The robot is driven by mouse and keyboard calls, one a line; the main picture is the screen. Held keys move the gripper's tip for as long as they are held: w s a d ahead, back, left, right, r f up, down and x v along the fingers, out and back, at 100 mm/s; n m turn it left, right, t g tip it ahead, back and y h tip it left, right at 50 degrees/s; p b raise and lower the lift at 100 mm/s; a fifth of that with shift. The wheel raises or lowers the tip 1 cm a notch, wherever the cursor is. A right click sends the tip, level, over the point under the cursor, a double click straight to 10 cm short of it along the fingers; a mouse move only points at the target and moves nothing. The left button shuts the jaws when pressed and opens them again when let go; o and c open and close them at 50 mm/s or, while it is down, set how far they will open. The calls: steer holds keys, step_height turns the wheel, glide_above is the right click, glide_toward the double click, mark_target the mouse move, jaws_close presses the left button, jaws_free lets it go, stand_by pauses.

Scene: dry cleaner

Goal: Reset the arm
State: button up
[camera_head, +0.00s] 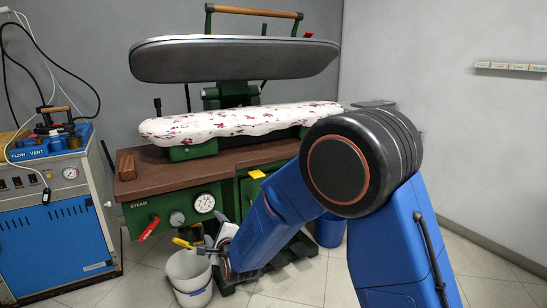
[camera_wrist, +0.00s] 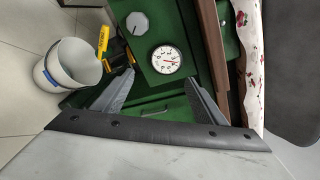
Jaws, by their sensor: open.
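My blue arm reaches down and to the left in the head view, in front of the green steam press (camera_head: 220,195). My gripper (camera_head: 207,243) is low, beside the press front and above the white bucket. In the wrist view my gripper (camera_wrist: 160,79) shows two grey fingers spread apart with nothing between them. Beyond them are the green press front (camera_wrist: 165,110) and its round gauge (camera_wrist: 166,59). A yellow and black part (camera_wrist: 103,42) is close to the left finger; I cannot tell whether they touch.
A white bucket (camera_head: 187,282) stands on the floor below my gripper. A blue bucket (camera_head: 329,232) is behind my arm. The floral padded board (camera_head: 240,122) and raised grey press head (camera_head: 235,60) are above. A blue boiler unit (camera_head: 55,235) stands left. Floor at right is clear.

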steer(key=s+d+r+n+g+h, duration=0.1)
steer(key=s+d+r+n, duration=0.25)
steer(key=d, duration=0.65)
steer(key=s+d+r+n+g+h, duration=0.2)
steer(key=s+d+r+n, duration=0.15)
steer(key=d, duration=0.65)
steer(key=s+d+r+n+g+h, duration=0.1)
steer(key=s+d+r+n, duration=0.25)
steer(key=d, duration=0.65)
steer(key=s+d+n+g+h, duration=0.1)
steer(key=s+d+n, duration=0.1)
steer(key=s+d, duration=0.5)
steer(key=s+d+f+n+g+h, duration=0.1)
steer(key=s+d+n+g, duration=0.1)
steer(key=s+d, duration=0.5)
steer(key=s+d+n+g+h, duration=0.1)
steer(key=s+d, duration=0.6)
steer(key=s, duration=0.9)
steer(key=n+g, duration=0.1)
steer(key=n, duration=0.1)
steer(key=shift+f+n+h, duration=0.3)
steer(key=shift+n+h, duration=0.05)
steer(key=shift+h, duration=0.05)
steer(key=shift+w, duration=0.1)
stand_by(1.3)
